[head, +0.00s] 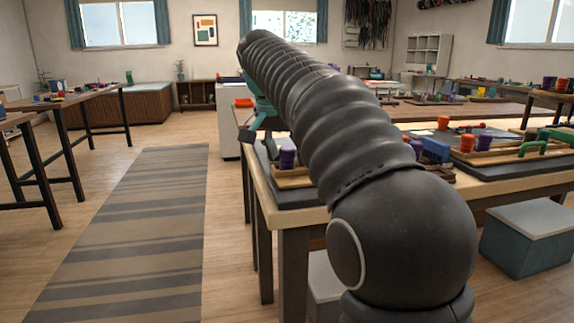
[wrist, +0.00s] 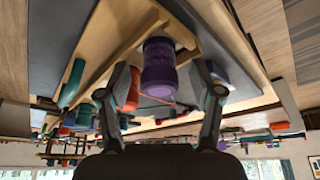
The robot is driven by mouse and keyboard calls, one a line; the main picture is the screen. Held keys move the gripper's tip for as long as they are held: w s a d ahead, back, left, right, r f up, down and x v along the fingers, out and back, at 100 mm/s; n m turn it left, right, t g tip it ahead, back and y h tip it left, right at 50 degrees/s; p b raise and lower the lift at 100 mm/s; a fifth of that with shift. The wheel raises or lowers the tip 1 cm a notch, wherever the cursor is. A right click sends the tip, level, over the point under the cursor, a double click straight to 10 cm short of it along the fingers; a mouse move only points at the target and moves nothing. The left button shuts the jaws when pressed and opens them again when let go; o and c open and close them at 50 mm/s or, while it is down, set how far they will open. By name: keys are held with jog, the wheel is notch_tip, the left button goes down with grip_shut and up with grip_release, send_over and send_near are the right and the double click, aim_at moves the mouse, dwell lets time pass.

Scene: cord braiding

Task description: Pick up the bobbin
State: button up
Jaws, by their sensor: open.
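In the wrist view a purple ridged bobbin (wrist: 158,68) stands between the two dark fingers of my gripper (wrist: 160,85), with space visible on both sides. The fingers are spread wide and hold nothing. The picture is tilted, so I cannot tell how far the fingertips are from the bobbin. In the head view my arm hides much of the table, and my gripper (head: 267,143) shows at its left front corner. A purple bobbin (head: 287,159) stands just right of it, probably the same one.
Wooden rails (wrist: 120,48) frame the spot. In the head view, more bobbins stand right on the table (head: 500,185); the striped rug (head: 130,240) is clear.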

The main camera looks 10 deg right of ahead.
jog(key=shift+d+f, duration=0.1)
jog(key=shift+f, duration=0.25)
grip_shut()
jog(key=shift+r, duration=0.1)
